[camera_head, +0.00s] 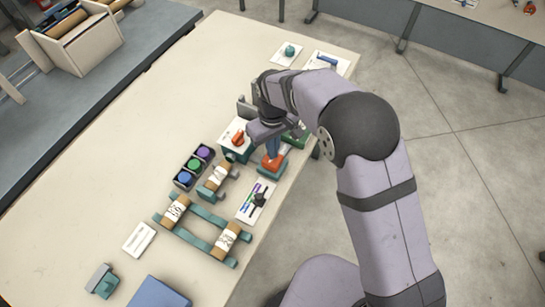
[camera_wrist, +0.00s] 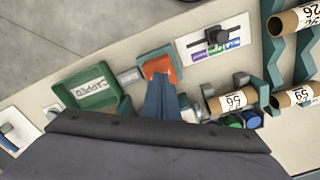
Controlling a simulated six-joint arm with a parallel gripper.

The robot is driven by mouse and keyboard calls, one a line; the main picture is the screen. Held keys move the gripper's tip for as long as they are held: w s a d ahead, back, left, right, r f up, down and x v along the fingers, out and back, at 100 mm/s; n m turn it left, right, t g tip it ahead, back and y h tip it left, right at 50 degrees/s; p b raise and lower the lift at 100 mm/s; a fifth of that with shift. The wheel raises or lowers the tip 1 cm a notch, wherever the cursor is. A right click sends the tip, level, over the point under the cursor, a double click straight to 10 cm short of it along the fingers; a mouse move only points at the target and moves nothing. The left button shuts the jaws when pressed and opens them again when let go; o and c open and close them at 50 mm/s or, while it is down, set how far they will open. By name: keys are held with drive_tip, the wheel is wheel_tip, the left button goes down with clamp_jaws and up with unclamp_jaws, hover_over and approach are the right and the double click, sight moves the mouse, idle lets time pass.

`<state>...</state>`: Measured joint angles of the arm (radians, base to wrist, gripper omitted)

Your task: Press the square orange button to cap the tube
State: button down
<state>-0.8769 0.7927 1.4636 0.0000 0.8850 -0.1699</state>
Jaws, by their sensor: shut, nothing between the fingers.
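The square orange button (camera_wrist: 159,65) sits on a teal base near the top middle of the wrist view. In the head view the button (camera_head: 268,162) is just below my gripper (camera_head: 272,153). My gripper (camera_wrist: 161,82) is shut and empty, its blue-grey fingers pointing at the button. The fingertips overlap the button's near edge in the picture; I cannot tell whether they touch or press it. A brown tube marked 56 (camera_wrist: 234,100) lies on a teal cradle to the right in the wrist view. It also shows in the head view (camera_head: 217,177).
A green tray (camera_wrist: 88,98) labelled CAPPED is left of the button. A white card with a black slider (camera_wrist: 217,40) lies beside it. A teal rack (camera_head: 195,240) holds two more tubes. Coloured round buttons (camera_head: 193,165) and a white box with an orange knob (camera_head: 237,138) stand nearby.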

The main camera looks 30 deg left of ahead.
drive_tip(key=shift+f+b, duration=0.55)
drive_tip(key=shift+f, duration=0.4)
drive_tip(key=shift+f+b, duration=0.35)
drive_tip(key=shift+f, duration=0.35)
drive_tip(key=shift+d, duration=0.1)
drive_tip(key=shift+r, duration=0.1)
drive_tip(key=shift+r+p, duration=3.05)
drive_tip(key=shift+r, duration=0.95)
